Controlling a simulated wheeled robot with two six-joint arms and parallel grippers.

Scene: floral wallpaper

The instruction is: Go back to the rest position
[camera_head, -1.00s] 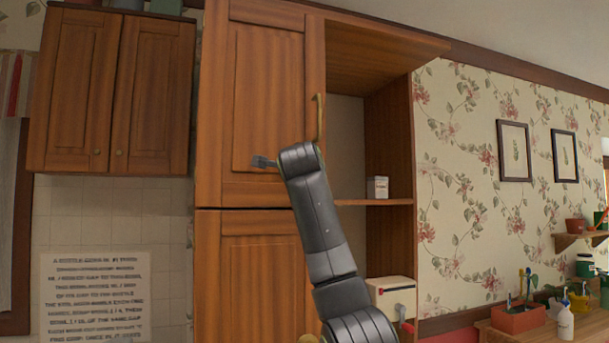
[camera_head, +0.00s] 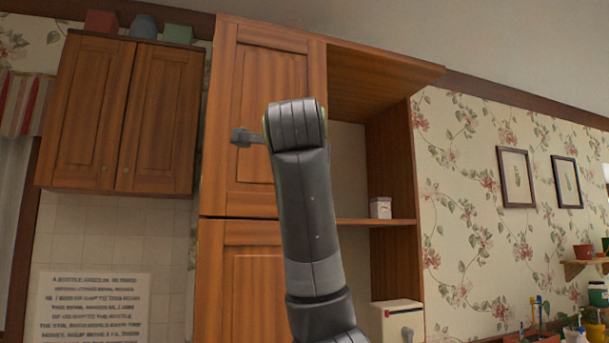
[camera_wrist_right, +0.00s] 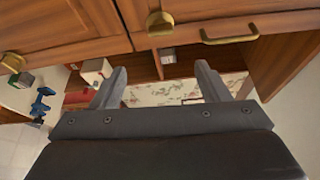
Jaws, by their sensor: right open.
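My right arm rises through the middle of the head view, in front of the tall wooden cabinet (camera_head: 250,262). Its gripper (camera_head: 245,136) points left before the upper cabinet door (camera_head: 253,70) and looks small there. In the right wrist view, the right gripper (camera_wrist_right: 162,88) has its two dark fingers spread wide with nothing between them. Wooden fronts with brass handles (camera_wrist_right: 230,35) lie beyond the fingertips in that view. The arm hides part of the door's right edge. My left gripper is not in view.
Open shelves right of the door hold a small white box (camera_head: 380,208) and, lower, a white appliance (camera_head: 397,319). A closed wall cabinet (camera_head: 120,115) hangs at left. Two framed pictures (camera_head: 516,177) hang on the floral wall. Plants (camera_head: 541,313) stand at lower right.

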